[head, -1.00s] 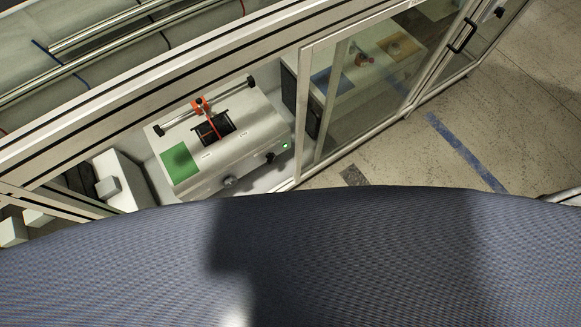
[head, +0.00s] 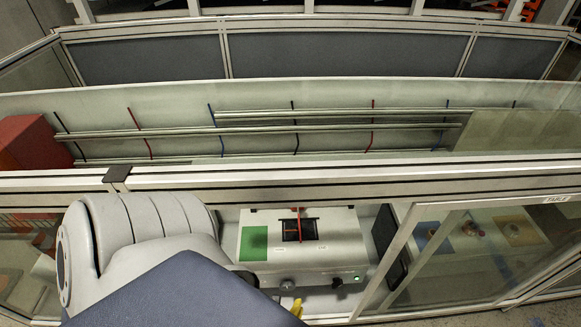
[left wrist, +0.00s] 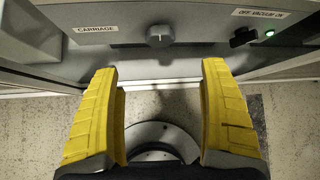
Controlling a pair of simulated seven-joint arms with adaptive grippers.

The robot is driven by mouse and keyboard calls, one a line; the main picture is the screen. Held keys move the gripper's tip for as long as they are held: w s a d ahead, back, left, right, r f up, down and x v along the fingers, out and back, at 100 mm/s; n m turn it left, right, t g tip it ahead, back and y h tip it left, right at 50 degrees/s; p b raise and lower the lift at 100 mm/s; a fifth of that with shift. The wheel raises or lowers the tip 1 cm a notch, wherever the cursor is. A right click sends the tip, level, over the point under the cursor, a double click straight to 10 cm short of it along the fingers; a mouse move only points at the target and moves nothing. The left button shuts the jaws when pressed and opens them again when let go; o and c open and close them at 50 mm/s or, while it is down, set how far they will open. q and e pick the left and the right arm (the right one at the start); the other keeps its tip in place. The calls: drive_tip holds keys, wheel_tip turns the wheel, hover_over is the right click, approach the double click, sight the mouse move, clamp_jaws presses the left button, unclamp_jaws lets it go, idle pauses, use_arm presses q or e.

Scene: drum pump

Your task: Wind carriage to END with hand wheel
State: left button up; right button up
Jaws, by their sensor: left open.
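The pump unit (head: 340,222) is a pale box with a green pad, seen behind the frame opening in the head view. The dark carriage (head: 290,232) with an upright red part sits on its top. A grey round knob (head: 287,284), likely the hand wheel, is on the front face. The knob shows in the left wrist view (left wrist: 160,35), right of a "CARRIAGE" label (left wrist: 95,29). My left gripper (left wrist: 158,72) is open and empty, its yellow fingers pointing at the front face, apart from the knob. In the head view my left gripper (head: 296,306) is mostly hidden by my arm.
A black switch (left wrist: 243,37) labelled for vacuum and a green lamp (left wrist: 270,33) are right of the knob. A metal frame rail (head: 400,182) runs above the unit. A glazed door (head: 440,255) stands at right, and a red box (head: 28,145) at far left.

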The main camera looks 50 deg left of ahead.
use_arm(q)
drive_tip(key=x, duration=1.5)
drive_tip(key=c, duration=1.2)
drive_tip(key=shift+c, duration=0.2)
drive_tip(key=shift+w+d+f+m+g+y, duration=0.1)
drive_tip(key=shift+m+g+y, duration=0.25)
drive_tip(key=shift+g, duration=0.15)
drive_tip(key=shift+d+m+g+y, duration=0.1)
drive_tip(key=shift+m+g+y, duration=0.2)
drive_tip(key=shift+g, duration=0.2)
drive_tip(key=shift+a+m+g+y, duration=0.1)
drive_tip(key=shift+m+g+y, duration=0.65)
drive_tip(key=shift+g+y, duration=0.25)
